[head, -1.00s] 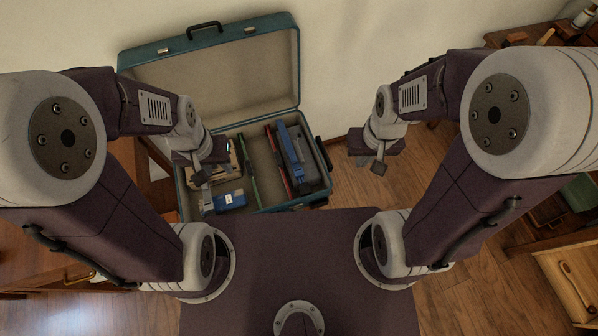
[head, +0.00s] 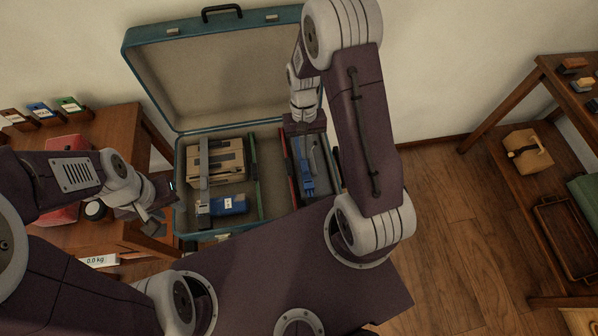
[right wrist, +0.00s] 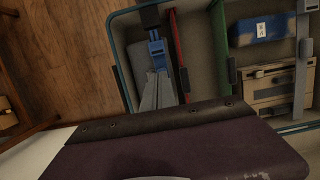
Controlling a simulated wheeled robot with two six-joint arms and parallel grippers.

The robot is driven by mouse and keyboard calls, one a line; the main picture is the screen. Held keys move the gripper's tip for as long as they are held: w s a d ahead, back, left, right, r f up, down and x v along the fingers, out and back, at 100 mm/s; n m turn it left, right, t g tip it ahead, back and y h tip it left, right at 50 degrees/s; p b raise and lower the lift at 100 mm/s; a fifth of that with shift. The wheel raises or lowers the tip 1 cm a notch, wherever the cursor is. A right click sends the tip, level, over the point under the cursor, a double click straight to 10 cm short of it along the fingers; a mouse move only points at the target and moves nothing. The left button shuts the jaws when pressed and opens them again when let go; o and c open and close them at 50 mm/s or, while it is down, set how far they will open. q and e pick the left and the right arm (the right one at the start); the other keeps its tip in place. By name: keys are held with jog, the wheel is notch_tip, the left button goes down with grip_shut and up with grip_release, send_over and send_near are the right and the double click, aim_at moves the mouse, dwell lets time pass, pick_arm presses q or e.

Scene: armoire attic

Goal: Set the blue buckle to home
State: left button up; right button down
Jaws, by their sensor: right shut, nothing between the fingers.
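The blue buckle (head: 307,184) lies in the right part of the open teal suitcase (head: 178,190), on a grey item beyond the red divider. In the right wrist view the blue buckle (right wrist: 157,48) sits on a dark strap, just past my fingertips. My right gripper (head: 312,160) is over that compartment, pointing down, shut and empty; its fingers (right wrist: 157,80) look close to the buckle, but contact cannot be told. My left gripper (head: 153,214) is left of the suitcase, by the table edge; its jaw opening is unclear.
A cardboard-coloured box (head: 215,160) and a blue box (head: 230,204) lie under a grey strap in the left compartment, beside a green divider (head: 254,165). A wooden table (head: 125,125) with small boxes stands left, a shelf (head: 500,100) right. Open floor lies between suitcase and shelf.

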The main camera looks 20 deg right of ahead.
aim_at(307, 179)
jog(key=b+x, duration=0.2)
jog(key=x, duration=0.8)
dwell(0.3)
